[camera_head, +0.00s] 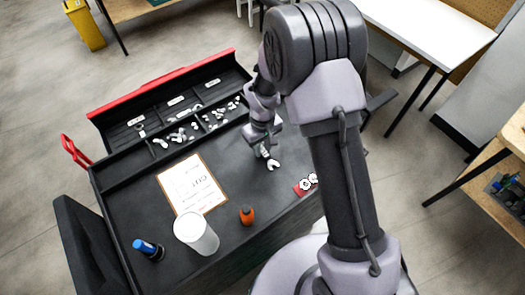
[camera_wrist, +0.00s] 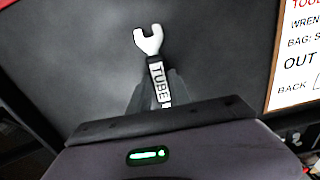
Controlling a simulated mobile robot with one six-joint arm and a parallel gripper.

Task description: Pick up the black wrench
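A wrench with a pale open-jaw head (camera_wrist: 150,40) and a handle label reading "TUBE" shows in the wrist view. Its lower end is hidden by my gripper body. My gripper (camera_wrist: 157,85) has a dark finger on each side of the handle; whether they press on it I cannot tell. In the head view the pale wrench head (camera_head: 272,164) shows just below my gripper (camera_head: 264,152), over the right part of the dark worktop. Whether the wrench rests on the top or hangs above it is unclear. I see no wrench with a black head.
The worktop (camera_head: 135,205) also holds a clipboard (camera_head: 192,184), a white cylinder (camera_head: 196,236), a blue-capped item (camera_head: 148,248), an orange item (camera_head: 247,215) and a red piece with white rings (camera_head: 306,184). A compartment tray (camera_head: 175,112) with several pale parts lies behind.

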